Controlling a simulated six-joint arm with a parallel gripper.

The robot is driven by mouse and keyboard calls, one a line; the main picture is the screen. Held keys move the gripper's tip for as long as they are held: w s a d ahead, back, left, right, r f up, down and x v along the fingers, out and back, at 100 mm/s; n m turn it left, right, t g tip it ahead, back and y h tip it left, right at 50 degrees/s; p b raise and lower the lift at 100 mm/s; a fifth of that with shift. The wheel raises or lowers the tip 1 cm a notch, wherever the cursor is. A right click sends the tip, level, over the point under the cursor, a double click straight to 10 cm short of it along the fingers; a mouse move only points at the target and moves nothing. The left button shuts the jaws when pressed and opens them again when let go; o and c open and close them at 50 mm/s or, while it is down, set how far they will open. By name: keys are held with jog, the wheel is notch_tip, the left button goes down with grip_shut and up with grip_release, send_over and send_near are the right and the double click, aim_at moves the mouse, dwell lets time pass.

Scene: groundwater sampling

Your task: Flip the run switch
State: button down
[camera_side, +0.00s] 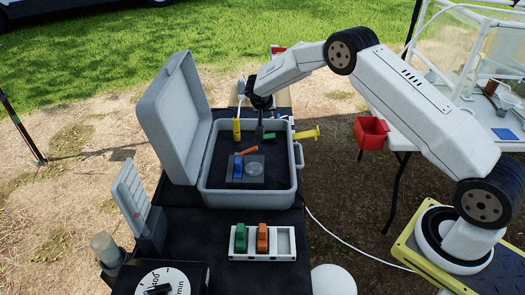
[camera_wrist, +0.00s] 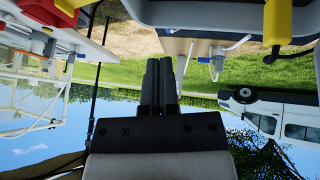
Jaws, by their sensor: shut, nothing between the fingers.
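The grey open case (camera_side: 297,190) stands on the black table, with its lid swung up at the left. Inside is a grey panel (camera_side: 262,183) with a blue block (camera_side: 238,167) and a clear round dial or cap (camera_side: 254,169). An orange lever-like piece (camera_side: 249,151) lies at the panel's back edge. I cannot tell which part is the run switch. My gripper (camera_side: 260,130) points down at the back of the case, behind the orange piece and close to a green piece (camera_side: 269,136). In the wrist view my gripper's fingers (camera_wrist: 160,75) are together with nothing between them.
A yellow-handled tool (camera_side: 236,130) stands at the case's back left; a yellow T-shaped piece (camera_side: 306,134) is at its back right. A white rack (camera_side: 284,243) with green and orange blocks sits in front. A red bin (camera_side: 371,132) hangs at the right table.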

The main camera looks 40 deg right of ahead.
jog(key=shift+w+d+r+g+y, duration=0.3)
jog(key=shift+r+y, duration=0.25)
jog(key=shift+y, duration=0.35)
jog(key=shift+w+d+r+g+y, duration=0.2)
jog(key=shift+w+r+y, duration=0.25)
jog(key=shift+y, duration=0.45)
jog(key=shift+f, duration=0.15)
send_over(272, 136)
jog(key=a, duration=0.1)
jog(key=shift+w+a+f, duration=0.1)
jog(key=shift+f, duration=4.35)
jog(key=shift+s+d+f, duration=0.1)
jog(key=shift+d+f, duration=0.05)
jog(key=shift+f, duration=0.9)
jog(key=shift+s+d+f, duration=0.1)
jog(key=shift+d+f, duration=0.05)
jog(key=shift+f, duration=0.9)
jog(key=shift+f, duration=0.1)
